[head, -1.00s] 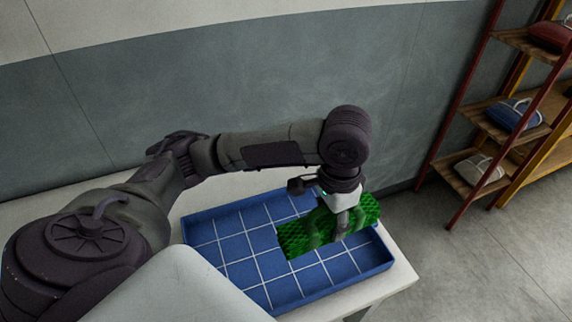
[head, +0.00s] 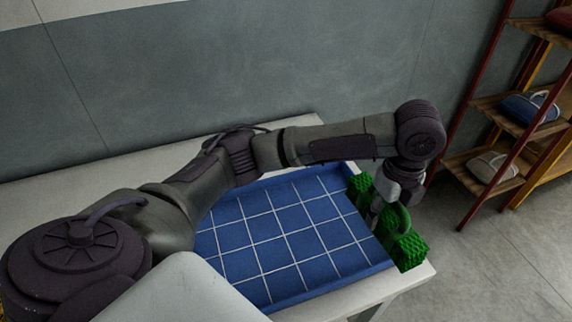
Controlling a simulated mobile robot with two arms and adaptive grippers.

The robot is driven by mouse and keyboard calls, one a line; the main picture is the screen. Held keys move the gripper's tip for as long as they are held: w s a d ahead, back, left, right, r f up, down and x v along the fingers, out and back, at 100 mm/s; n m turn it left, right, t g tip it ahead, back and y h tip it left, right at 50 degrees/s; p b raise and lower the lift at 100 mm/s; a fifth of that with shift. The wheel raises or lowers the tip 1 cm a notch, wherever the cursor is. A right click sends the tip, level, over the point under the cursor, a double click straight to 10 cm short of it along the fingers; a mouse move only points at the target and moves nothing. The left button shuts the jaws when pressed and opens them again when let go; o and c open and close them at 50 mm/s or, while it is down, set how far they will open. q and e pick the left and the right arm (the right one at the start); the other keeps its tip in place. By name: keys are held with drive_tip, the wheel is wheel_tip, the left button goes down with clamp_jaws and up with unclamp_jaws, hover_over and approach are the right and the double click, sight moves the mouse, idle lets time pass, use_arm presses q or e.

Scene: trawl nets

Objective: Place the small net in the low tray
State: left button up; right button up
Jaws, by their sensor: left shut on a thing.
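The small net (head: 408,249) is a green, knobbly bundle with a green loop on top. It lies across the right rim of the low tray (head: 285,240) in the picture, its long side running along that rim. The tray is blue, shallow and empty, with a white grid on its floor. My left gripper (head: 384,212) is shut on the net near its middle and hides part of it. I cannot tell whether the net touches the rim or hangs above it. My right gripper is not in view.
The tray stands on a pale table (head: 425,277) close to its right edge, with floor (head: 500,270) beyond. A shelf rack (head: 483,188) at the right holds a blue bag (head: 530,108) and a pale bag (head: 492,167). A grey wall (head: 220,80) stands behind.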

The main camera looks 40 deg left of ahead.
use_arm(q)
drive_tip(key=w+a+f, duration=0.1)
drive_tip(key=a+f, duration=0.1)
drive_tip(key=a, duration=0.1)
drive_tip(key=w+a+f, duration=0.2)
drive_tip(key=a, duration=0.2)
drive_tip(key=w+a+f, duration=0.2)
drive_tip(key=a+f, duration=0.1)
drive_tip(key=shift+a+p, duration=0.3)
drive_tip(key=shift+f, duration=2.05)
drive_tip(key=shift+f, duration=0.1)
drive_tip(key=o, duration=1.3)
wheel_tip(320, 180, up, 12)
drive_tip(key=shift+r, duration=0.1)
